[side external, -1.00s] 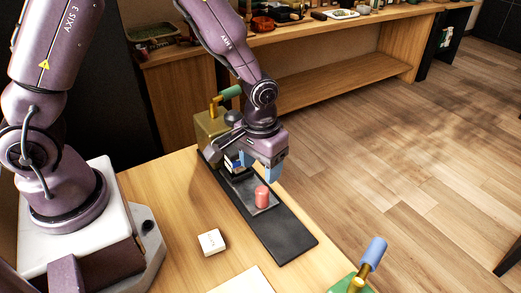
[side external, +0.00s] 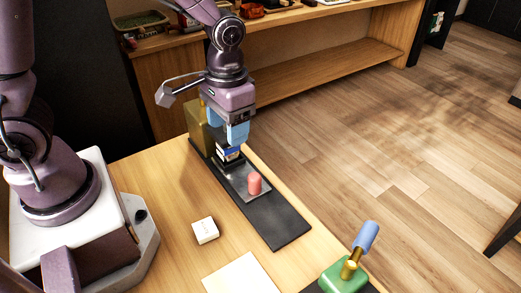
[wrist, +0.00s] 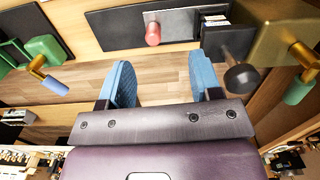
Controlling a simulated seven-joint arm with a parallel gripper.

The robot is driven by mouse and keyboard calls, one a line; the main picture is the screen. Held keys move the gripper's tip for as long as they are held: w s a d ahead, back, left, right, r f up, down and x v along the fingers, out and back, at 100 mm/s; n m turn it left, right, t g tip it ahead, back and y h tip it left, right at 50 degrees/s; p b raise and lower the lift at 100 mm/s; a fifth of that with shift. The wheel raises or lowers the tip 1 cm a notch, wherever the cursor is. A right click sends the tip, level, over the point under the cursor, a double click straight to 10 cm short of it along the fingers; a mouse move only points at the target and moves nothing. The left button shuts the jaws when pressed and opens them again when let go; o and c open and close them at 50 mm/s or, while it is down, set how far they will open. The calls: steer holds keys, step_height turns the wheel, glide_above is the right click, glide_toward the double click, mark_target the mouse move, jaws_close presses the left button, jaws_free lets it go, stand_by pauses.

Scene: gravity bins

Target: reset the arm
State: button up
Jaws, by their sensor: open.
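My gripper (side external: 226,136) is open and empty, its two blue fingers pointing down above the far end of the black base strip (side external: 278,225). In the wrist view, the fingers (wrist: 162,80) stand wide apart with nothing between them. A red cylinder (side external: 254,183) stands upright on a grey plate (side external: 240,179) on the strip, clear of my gripper.
An olive-gold block (side external: 196,124) stands at the strip's far end, close to my gripper. A white block (side external: 205,230) lies on the wooden table. A green block with a blue handle (side external: 369,236) stands at the front right. A shelf (side external: 310,60) is behind.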

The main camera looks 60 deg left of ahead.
steer(key=s+a+r+t, duration=0.2)
steer(key=s+r, duration=0.3)
steer(key=r, duration=0.3)
steer(key=s+a+r+t, duration=0.2)
steer(key=s+r+t, duration=0.2)
steer(key=r, duration=0.4)
steer(key=shift+s+m, duration=0.4)
steer(key=shift+s, duration=0.1)
